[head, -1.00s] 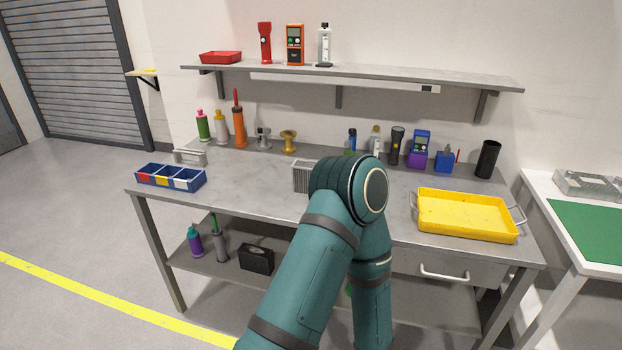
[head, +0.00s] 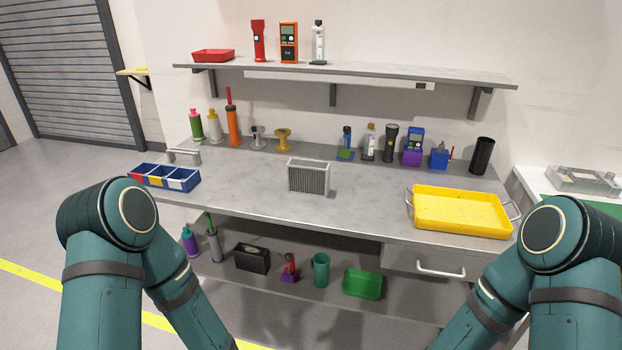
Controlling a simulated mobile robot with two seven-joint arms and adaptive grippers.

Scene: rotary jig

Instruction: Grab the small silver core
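A small silver finned block (head: 309,177), which looks like the core, stands upright on the middle of the grey workbench (head: 260,190). Its finned face is turned towards me, and nothing touches it. My two teal arms show at the lower left and lower right, bent at the elbows. Both grippers are out of view below the picture edge.
A yellow tray (head: 462,212) is on the right of the bench and a blue divided bin (head: 165,178) on the left. Bottles, spools and tools line the back. A lower shelf holds a green bin (head: 362,283). The bench around the block is mostly clear.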

